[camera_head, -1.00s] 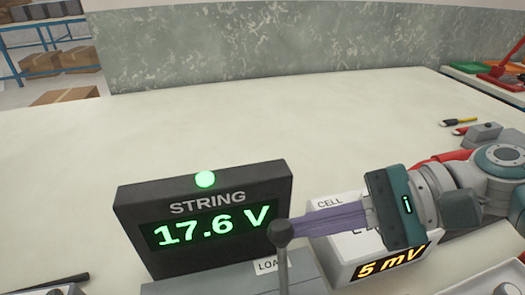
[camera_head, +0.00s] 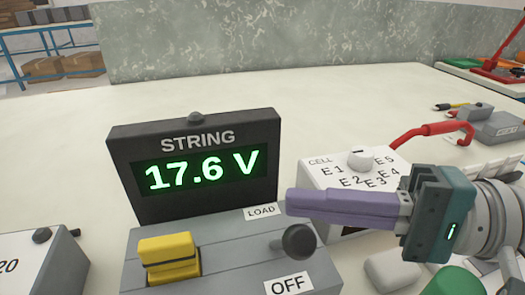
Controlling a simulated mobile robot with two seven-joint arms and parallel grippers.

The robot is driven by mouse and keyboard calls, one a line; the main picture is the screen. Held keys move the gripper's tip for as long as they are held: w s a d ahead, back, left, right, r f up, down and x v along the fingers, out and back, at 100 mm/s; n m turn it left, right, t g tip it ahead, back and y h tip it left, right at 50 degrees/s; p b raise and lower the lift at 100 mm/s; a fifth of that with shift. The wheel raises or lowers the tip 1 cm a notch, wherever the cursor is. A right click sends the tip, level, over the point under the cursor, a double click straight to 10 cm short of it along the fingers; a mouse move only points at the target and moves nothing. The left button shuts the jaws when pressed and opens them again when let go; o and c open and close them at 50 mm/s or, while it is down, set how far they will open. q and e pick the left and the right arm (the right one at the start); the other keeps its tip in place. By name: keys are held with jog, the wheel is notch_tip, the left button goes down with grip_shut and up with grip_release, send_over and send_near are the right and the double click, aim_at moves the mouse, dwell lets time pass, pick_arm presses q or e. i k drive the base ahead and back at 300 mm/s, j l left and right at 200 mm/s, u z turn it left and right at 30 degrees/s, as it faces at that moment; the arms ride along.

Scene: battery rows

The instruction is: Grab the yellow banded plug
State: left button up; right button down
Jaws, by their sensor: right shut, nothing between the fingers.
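A small plug with a yellow band and dark ends (camera_head: 455,106) lies on the bench at the far right. A similar one with a red part lies close by, partly hidden behind a grey block. My right gripper (camera_head: 290,202) has purple fingers pressed together with nothing between them. It points left, just above and behind the black lever knob (camera_head: 298,241) of the load box, well apart from the banded plug. I cannot tell whether it touches the knob. My left gripper is out of view.
The STRING meter (camera_head: 195,140) reads 17.6 V, its lamp dark. The grey load box (camera_head: 225,265) carries a yellow block (camera_head: 168,256) and an OFF label. A white CELL selector (camera_head: 315,178) stands behind my fingers. The bench middle is clear.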

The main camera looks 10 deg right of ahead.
aim_at(172, 258)
jog(key=k+l, duration=0.1)
jog(key=l, duration=0.2)
jog(key=k+l, duration=0.15)
jog(key=l, duration=0.2)
jog(key=k+l, duration=0.1)
jog(key=l, duration=0.2)
jog(key=k+l, duration=0.15)
jog(key=l, duration=0.2)
